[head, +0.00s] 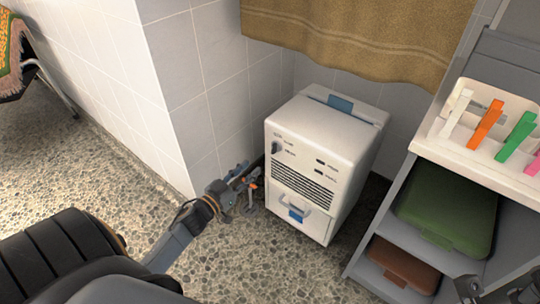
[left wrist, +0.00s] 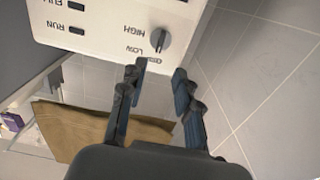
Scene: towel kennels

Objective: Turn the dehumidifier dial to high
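The white dehumidifier (head: 340,133) stands upright on the floor against the tiled wall. Its dark dial (head: 275,147) is at the left of the front panel. In the left wrist view the dial (left wrist: 160,40) shows upside down beside the labels OFF, LOW and HIGH; its ridge runs roughly up and down in the picture, and I cannot tell for sure which label it marks. My left gripper (head: 247,179) is open and empty, in front of the panel; its fingertips (left wrist: 160,71) are apart from the dial. Part of my right gripper (head: 470,288) shows at the bottom right edge, its fingers unclear.
A tiled wall corner (head: 188,120) stands close left of the dehumidifier. A grey shelf (head: 372,232) stands on the right, with a white tray (head: 452,150) of coloured pegs, a green case (head: 445,212) and a brown case (head: 402,264). A brown towel (head: 370,35) hangs behind. Floor in front is clear.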

